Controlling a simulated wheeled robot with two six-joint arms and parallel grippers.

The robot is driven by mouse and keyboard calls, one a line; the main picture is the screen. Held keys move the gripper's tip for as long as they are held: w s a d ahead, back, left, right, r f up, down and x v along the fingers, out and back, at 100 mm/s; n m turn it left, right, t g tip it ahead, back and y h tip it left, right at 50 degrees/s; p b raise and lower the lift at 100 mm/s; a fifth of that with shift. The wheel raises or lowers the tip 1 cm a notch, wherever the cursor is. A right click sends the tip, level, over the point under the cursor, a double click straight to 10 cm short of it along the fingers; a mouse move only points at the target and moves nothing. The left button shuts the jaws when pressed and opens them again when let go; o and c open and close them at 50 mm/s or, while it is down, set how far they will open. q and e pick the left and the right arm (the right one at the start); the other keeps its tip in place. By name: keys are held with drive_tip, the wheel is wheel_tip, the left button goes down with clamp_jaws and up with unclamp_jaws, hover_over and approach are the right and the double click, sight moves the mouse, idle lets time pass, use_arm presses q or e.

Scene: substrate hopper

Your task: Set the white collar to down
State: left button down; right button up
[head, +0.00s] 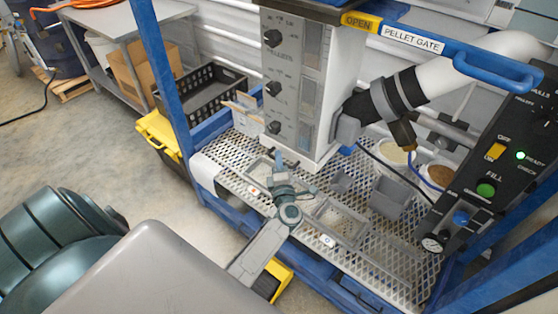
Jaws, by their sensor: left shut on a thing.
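My left gripper (280,168) reaches in from below, over the perforated metal deck, just in front of the foot of the tall grey-white hopper housing (310,80). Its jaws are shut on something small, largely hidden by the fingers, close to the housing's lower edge. I cannot make out for certain which part is the white collar, or its position. The housing front carries three dark knobs, the lowest (274,127) a little above my fingers. My right gripper is not in view.
A white pipe (440,80) with dark bands and a brown nozzle (403,134) hangs at right. Small grey bins (390,197) stand on the deck (375,240). A black control panel (500,150) with a green lamp is far right. A blue post (165,75) rises at left.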

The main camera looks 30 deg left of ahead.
use_arm(q)
drive_tip(key=c, duration=1.5)
unclamp_jaws()
drive_tip(key=shift+f, duration=0.35)
drive_tip(key=b+v, duration=0.3)
drive_tip(key=v, duration=0.7)
drive_tip(key=shift+s+d+b, duration=0.25)
drive_tip(key=shift+s+b, duration=0.05)
drive_tip(key=shift+b, duration=0.1)
